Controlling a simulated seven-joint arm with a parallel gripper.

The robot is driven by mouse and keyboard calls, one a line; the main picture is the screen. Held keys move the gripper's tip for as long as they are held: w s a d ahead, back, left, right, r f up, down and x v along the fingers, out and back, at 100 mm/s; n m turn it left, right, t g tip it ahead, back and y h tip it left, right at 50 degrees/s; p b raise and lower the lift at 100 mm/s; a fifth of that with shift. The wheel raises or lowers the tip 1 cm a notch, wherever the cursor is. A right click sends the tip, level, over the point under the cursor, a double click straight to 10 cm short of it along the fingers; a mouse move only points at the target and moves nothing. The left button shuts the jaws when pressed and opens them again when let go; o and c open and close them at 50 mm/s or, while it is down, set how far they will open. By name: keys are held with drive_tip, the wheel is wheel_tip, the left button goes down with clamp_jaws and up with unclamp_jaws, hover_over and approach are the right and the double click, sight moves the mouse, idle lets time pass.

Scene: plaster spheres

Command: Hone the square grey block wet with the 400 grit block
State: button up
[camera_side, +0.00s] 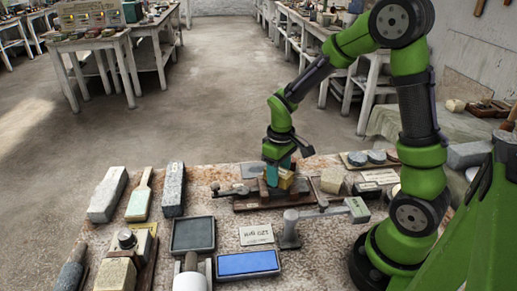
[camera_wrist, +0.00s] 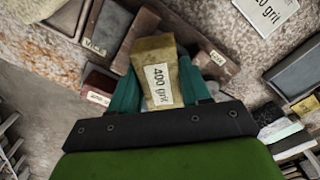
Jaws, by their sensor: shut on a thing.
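My gripper (camera_wrist: 160,92) has teal fingers shut on the yellowish 400 grit block (camera_wrist: 158,62), whose white label faces the wrist camera. In the side view, my gripper (camera_side: 276,174) holds this block (camera_side: 286,179) low over the wooden vice (camera_side: 246,204) at the table's back middle. I cannot tell whether the two blocks touch.
A blue-surfaced tray (camera_side: 248,263) and a dark tray (camera_side: 193,235) lie in front of the vice. A card marked 120 grit (camera_side: 257,235) lies between.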

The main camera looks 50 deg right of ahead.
drive_tip(key=shift+w, duration=2.15)
drive_tip(key=shift+s+r, duration=0.1)
drive_tip(key=shift+s, duration=2.1)
drive_tip(key=shift+w, duration=0.1)
drive_tip(key=shift+w+r, duration=0.3)
drive_tip(key=shift+w, duration=0.25)
drive_tip(key=shift+w+r, duration=0.3)
drive_tip(key=shift+w, duration=0.2)
drive_tip(key=shift+r, duration=0.1)
drive_tip(key=shift+r, duration=1.15)
